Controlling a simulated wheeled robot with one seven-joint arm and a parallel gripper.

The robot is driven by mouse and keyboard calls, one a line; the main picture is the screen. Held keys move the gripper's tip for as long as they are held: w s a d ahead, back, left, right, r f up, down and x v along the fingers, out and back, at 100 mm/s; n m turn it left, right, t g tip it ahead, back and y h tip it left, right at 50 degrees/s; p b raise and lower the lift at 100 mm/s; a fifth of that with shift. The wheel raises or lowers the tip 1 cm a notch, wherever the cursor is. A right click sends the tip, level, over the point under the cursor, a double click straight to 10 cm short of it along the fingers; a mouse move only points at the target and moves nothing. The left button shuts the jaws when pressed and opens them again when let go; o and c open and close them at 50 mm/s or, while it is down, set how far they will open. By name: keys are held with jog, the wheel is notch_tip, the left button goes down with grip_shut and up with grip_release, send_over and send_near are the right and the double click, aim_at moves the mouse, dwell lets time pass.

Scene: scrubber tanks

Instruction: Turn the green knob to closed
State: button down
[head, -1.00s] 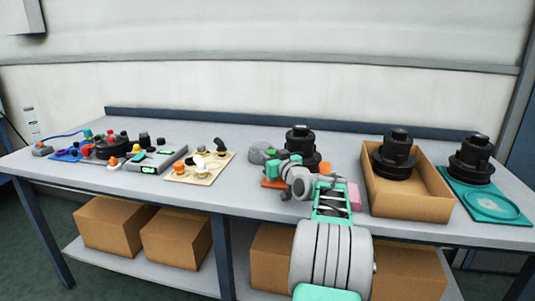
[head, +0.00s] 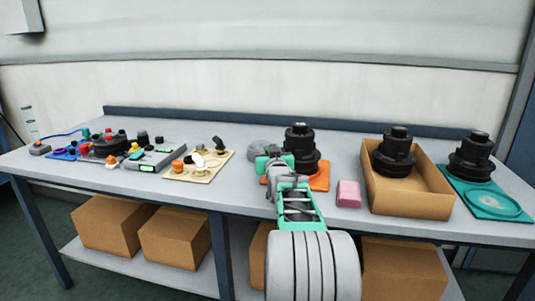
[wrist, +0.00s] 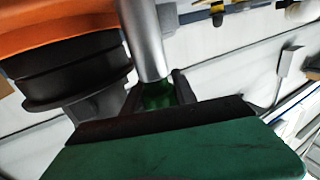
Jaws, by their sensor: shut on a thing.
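The green knob (wrist: 158,94) shows in the wrist view at the end of a silver cylinder (wrist: 146,40). My gripper (wrist: 158,100) is shut on it, with a dark finger pad on each side. Only a small part of the knob shows, and I cannot read its setting. In the head view my gripper (head: 268,158) is at the left side of a black pump-like unit (head: 300,145) on an orange base (head: 319,178). My gripper and wrist hide the knob there.
A pink block (head: 348,194) lies to the right, beside a cardboard tray (head: 440,207) holding another black unit. A beige board (head: 215,171) with knobs lies to the left. The table between that board and my gripper is clear.

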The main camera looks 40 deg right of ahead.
jog(key=m+g+h, duration=0.1)
jog(key=m+g+h+b, duration=0.1)
jog(key=h, duration=0.1)
jog(key=m+g+h+b, duration=0.1)
jog(key=shift+s+d+f+m+g, duration=0.1)
jog(key=shift+d+f+m+g, duration=0.05)
jog(key=shift+f+m+g, duration=0.15)
jog(key=m+g+h, duration=0.2)
jog(key=shift+s+d+r+g, duration=0.15)
jog(key=shift+s+g, duration=0.05)
jog(key=shift+g, duration=0.1)
jog(key=g, duration=0.1)
jog(key=m+g+h, duration=0.1)
jog(key=m+g, duration=0.1)
jog(key=shift+s+d+r+h, duration=0.15)
jog(key=shift+s+h, duration=0.1)
jog(key=shift+h, duration=0.15)
jog(key=shift+s+d+m+g+h+p, duration=0.1)
jog(key=shift+s+m+g+h+p, duration=0.1)
jog(key=shift+m+g+p, duration=0.6)
jog(key=shift+s+d+m+g+h+p, duration=0.15)
jog(key=shift+m+g+p, duration=0.3)
jog(key=shift+g, duration=0.55)
jog(key=shift+s+a, duration=0.1)
jog(key=c, duration=1)
grip_release()
jog(key=s+a, duration=0.1)
jog(key=a, duration=0.6)
jog(key=shift+a, duration=0.35)
